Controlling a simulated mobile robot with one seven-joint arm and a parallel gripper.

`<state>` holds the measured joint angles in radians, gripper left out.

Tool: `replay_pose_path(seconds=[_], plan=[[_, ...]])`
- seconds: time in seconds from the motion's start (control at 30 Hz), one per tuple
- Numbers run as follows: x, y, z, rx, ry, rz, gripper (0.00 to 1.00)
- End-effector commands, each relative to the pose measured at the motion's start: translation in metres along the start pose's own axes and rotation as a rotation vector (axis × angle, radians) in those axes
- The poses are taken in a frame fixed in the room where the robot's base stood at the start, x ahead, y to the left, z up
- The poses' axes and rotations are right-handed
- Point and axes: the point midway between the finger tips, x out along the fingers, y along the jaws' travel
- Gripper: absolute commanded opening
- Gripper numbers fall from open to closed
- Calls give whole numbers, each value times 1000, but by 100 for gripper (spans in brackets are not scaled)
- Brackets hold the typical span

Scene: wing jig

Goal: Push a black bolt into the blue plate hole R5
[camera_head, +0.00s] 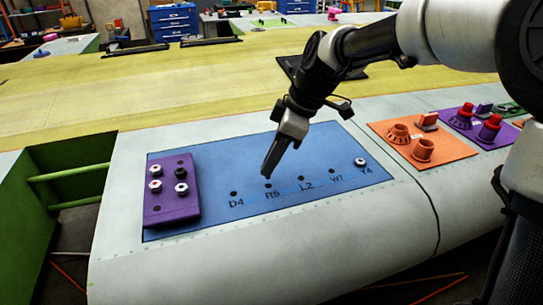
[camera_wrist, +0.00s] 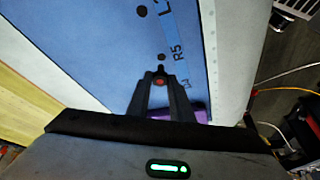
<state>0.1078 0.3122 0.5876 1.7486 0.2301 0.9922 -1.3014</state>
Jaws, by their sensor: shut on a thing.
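My gripper (camera_head: 266,172) is above the blue plate (camera_head: 335,152), pointing down near hole R5 (camera_head: 268,185). In the wrist view, my gripper's fingers (camera_wrist: 160,82) are closed around a small dark bolt (camera_wrist: 159,81) with a red centre. The bolt sits just below hole R5 (camera_wrist: 161,57) in that picture, apart from it. The bolt is hidden or too small to see in the head view, and its height over the plate cannot be told. The hole by Y4 holds a pale-headed bolt (camera_head: 361,162). Holes D4, L2 and W7 look empty.
A purple block (camera_head: 172,212) with several bolts stands on the plate's left end. Orange fixtures (camera_head: 420,152) and purple fixtures with red knobs (camera_head: 490,131) lie to the right. A green open bay (camera_head: 66,160) is on the left. The plate around R5 is clear.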

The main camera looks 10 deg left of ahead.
Motion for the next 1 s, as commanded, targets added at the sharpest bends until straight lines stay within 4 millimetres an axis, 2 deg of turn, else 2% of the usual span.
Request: replay_pose_path(seconds=[0.03,0.2,1.0], plan=[[9,0,4,0,0,0,0],[17,0,7,0,0,1,0],[20,0,9,1,0,1,0]])
